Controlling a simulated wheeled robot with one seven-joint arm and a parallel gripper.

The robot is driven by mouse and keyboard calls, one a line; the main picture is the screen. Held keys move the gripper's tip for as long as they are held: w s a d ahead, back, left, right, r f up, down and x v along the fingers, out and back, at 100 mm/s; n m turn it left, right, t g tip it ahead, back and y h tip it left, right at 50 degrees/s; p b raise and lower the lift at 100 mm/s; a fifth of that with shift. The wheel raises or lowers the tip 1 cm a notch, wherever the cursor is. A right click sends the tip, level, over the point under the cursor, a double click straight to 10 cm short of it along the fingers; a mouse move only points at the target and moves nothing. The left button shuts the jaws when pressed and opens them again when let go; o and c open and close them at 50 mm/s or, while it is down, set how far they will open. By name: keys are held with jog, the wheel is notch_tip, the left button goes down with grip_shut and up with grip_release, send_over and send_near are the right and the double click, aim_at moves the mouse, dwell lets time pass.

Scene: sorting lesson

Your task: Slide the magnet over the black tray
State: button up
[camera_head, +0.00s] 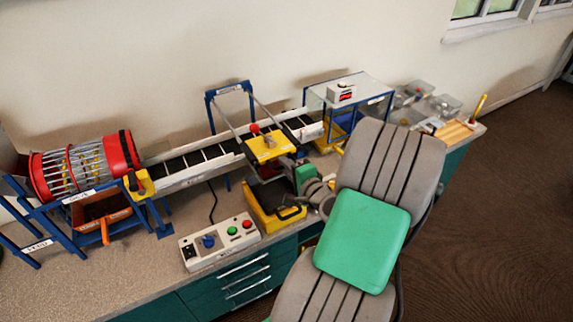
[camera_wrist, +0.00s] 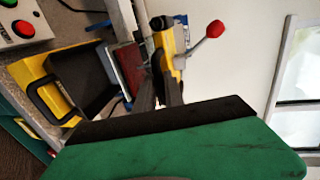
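The magnet unit is a yellow block (camera_head: 268,147) with a red ball knob (camera_head: 254,128), hung across the conveyor on a blue frame. In the wrist view its yellow body (camera_wrist: 171,45) is seen edge-on, with the red knob (camera_wrist: 215,28) to the right and a dark red plate (camera_wrist: 127,68) to the left. The black tray (camera_wrist: 80,75) sits in a yellow holder (camera_head: 262,215) in front of the conveyor. My gripper (camera_wrist: 160,78) has its dark fingers close together at the magnet's yellow body. Whether they grip it is unclear.
A conveyor (camera_head: 195,165) runs behind, with a red drum (camera_head: 85,168) at the left. A control box (camera_head: 220,240) with buttons stands left of the yellow holder. A glass-topped case (camera_head: 350,95) and clear bins (camera_head: 425,100) stand at the right. The front-left counter is clear.

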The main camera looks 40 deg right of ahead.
jog(key=o, duration=0.4)
jog(key=shift+s, duration=0.1)
jog(key=shift+s, duration=0.1)
jog(key=b+v, duration=0.1)
jog(key=v, duration=0.6)
jog(key=shift+s, duration=0.3)
jog(key=shift+a, duration=0.15)
